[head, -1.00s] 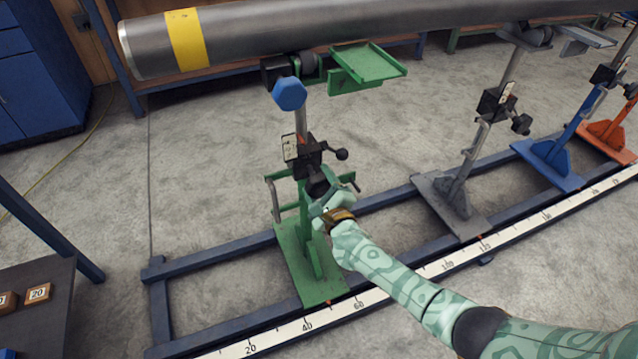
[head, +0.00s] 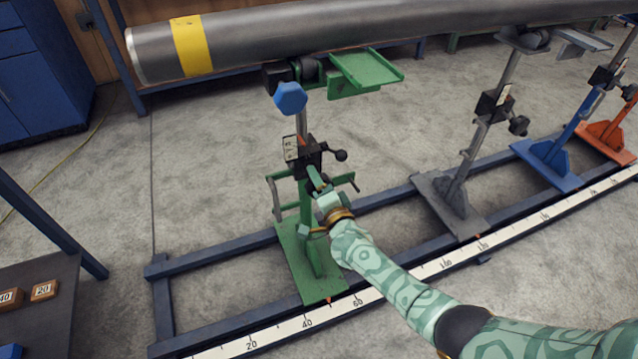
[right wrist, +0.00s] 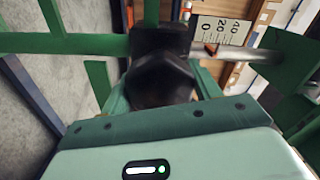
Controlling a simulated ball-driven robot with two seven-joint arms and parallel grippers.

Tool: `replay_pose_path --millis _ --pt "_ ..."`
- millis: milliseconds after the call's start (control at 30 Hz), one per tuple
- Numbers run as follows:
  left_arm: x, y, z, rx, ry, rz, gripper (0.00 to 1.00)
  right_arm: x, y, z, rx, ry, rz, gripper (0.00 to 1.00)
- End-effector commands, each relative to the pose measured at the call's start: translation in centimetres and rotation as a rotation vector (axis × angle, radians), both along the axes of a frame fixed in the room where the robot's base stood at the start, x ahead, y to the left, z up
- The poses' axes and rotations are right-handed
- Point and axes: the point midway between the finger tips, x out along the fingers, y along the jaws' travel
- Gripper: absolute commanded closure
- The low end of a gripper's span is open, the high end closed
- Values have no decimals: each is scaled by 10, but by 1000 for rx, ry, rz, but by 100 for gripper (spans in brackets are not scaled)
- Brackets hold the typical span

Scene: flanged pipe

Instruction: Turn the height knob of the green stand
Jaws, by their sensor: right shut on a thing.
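The green stand (head: 312,270) stands on the blue rail frame at the left, under the pipe's near end. Its black height knob (right wrist: 160,85) shows in the right wrist view between my green fingers; in the head view my gripper mostly hides it. My right gripper (head: 318,183) is shut on this knob, reaching in from the lower right. A white scale plate (right wrist: 222,33) with 0, 20 and 40 and a small red pointer sits beside the knob. My left gripper is not in view.
The grey pipe (head: 260,42) with a yellow band rests above. A black ball-ended lever (head: 340,155) sticks out close to my gripper. Grey (head: 450,200), blue (head: 553,160) and orange (head: 605,138) stands are to the right. Numbered blocks (head: 43,290) lie on a dark table at left.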

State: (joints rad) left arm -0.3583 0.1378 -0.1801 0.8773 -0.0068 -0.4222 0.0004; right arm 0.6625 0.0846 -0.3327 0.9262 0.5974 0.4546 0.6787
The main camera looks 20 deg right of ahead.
Motion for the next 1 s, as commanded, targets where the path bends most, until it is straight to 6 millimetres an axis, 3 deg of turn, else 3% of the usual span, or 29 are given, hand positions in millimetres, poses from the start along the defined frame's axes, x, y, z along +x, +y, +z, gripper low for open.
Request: replay_pose_path --millis 433,1000 --pt "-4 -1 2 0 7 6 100 -2 1 -3 -266 -2 2 61" --pt "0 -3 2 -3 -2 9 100 -2 1 -4 -321 -2 4 61"
